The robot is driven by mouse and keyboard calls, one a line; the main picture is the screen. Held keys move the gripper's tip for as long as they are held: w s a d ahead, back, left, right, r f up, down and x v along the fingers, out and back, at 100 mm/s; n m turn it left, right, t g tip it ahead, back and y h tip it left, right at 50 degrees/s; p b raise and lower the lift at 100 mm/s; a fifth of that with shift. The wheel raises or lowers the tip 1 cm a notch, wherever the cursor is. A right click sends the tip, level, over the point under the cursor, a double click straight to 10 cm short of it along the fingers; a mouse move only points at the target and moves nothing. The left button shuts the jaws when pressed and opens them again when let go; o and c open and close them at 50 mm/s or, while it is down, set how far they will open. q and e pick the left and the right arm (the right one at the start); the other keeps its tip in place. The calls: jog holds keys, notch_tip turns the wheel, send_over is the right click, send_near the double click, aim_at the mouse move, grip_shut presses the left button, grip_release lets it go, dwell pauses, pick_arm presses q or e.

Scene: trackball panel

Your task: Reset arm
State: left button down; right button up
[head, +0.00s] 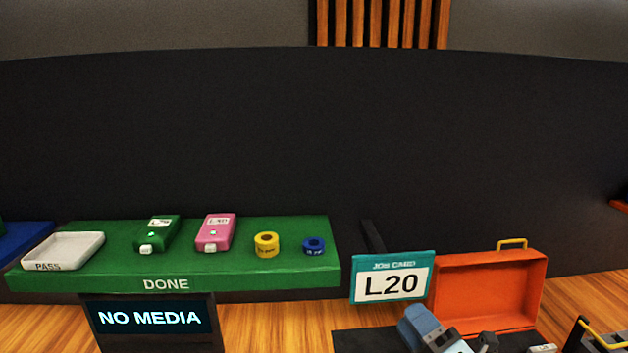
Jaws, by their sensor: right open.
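My left gripper is not in view.
A green DONE shelf (100,280) holds a white PASS tray (65,250), a green device (157,233), a pink device (215,233), a yellow roll (266,245) and a blue roll (314,246). A NO MEDIA screen (150,318) stands below. Bare wooden table (270,325) shows beside it.

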jog(key=s+d+f+m+g+h, duration=0.3)
jog(key=s+d+f+m+h, duration=0.15)
jog(key=f+m+h, duration=0.35)
jog(key=s+d+f+m+g+h, duration=0.3)
jog(key=s+d+f+m+h, duration=0.15)
jog(key=m, duration=0.55)
jog(key=s+d+f+m+g+y, duration=0.1)
jog(key=s+f+m+g, duration=0.3)
jog(key=s, duration=0.5)
jog(key=s+f+m+g+y, duration=0.1)
jog(key=s+f+m+g, duration=0.1)
jog(key=s+f+g, duration=0.5)
jog(key=w+a+f+n+t+y+p, duration=0.1)
jog(key=w+a+f+t+y+p, duration=0.1)
jog(key=w+a+f+t, duration=0.3)
notch_tip(320, 180, down, 3)
jog(key=a+t+p, duration=0.1)
jog(key=t, duration=0.3)
jog(key=shift+a+y, duration=0.25)
jog(key=shift+y, duration=0.1)
jog(key=shift+w+r, duration=0.1)
jog(key=shift+w, duration=0.05)
